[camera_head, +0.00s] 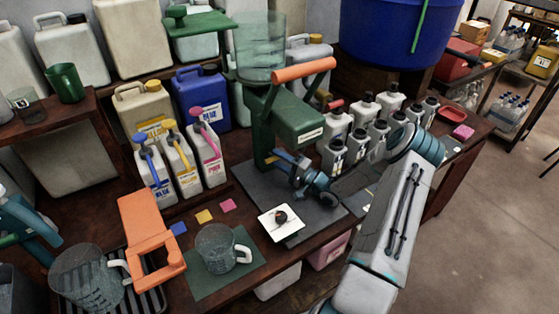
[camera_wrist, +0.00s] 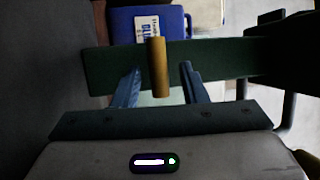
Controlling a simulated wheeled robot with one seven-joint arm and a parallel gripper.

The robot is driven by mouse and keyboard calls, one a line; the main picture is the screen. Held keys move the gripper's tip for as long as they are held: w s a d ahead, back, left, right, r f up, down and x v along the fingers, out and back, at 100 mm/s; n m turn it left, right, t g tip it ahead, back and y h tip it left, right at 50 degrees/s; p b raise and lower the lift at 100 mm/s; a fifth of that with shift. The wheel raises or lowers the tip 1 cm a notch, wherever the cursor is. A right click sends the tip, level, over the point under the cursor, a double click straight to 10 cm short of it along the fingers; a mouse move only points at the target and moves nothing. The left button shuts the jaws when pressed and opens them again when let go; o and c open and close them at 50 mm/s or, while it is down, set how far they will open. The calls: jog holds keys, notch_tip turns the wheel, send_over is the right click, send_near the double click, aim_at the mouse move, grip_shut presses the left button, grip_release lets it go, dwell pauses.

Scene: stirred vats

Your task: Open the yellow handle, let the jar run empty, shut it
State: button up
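The clear jar (camera_head: 260,45) sits on top of a green stand (camera_head: 262,125); I cannot tell how full it is. A yellow-tan handle (camera_wrist: 160,67) shows in the wrist view as a short upright cylinder against the green stand (camera_wrist: 105,70). In the wrist view my gripper (camera_wrist: 161,85) is open, with one blue finger to each side of the handle and a gap on both sides.
An orange lever (camera_head: 304,69) juts above the stand's arm. Several grey bottles (camera_head: 336,130) crowd its right; pump bottles (camera_head: 180,160) stand left. A white card with a dark knob (camera_head: 279,224) lies in front. A glass jug (camera_head: 216,248) stands on a green mat (camera_head: 205,285).

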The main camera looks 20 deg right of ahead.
notch_tip(320, 180, up, 3)
jog(key=shift+w+r, duration=0.1)
jog(key=o, duration=0.8)
jog(key=shift+s+d+r, duration=0.3)
jog(key=shift+d+r, duration=0.1)
jog(key=shift+r, duration=0.2)
jog(key=shift+s+d+r, duration=0.3)
jog(key=shift+d+r, duration=0.1)
jog(key=shift+r, duration=0.15)
jog(key=s+d+r, duration=0.1)
jog(key=s, duration=0.1)
jog(key=s+d+r, duration=0.1)
jog(key=d+r, duration=0.1)
jog(key=s+d+r, duration=0.1)
jog(key=s+d, duration=0.1)
jog(key=shift+s+d+r+b, duration=0.15)
jog(key=shift+s+d+b, duration=0.1)
jog(key=shift+s+b, duration=0.1)
jog(key=c, duration=0.8)
jog(key=shift+s+d+r, duration=0.55)
jog(key=shift+s+d, duration=0.05)
jog(key=shift+d, duration=0.1)
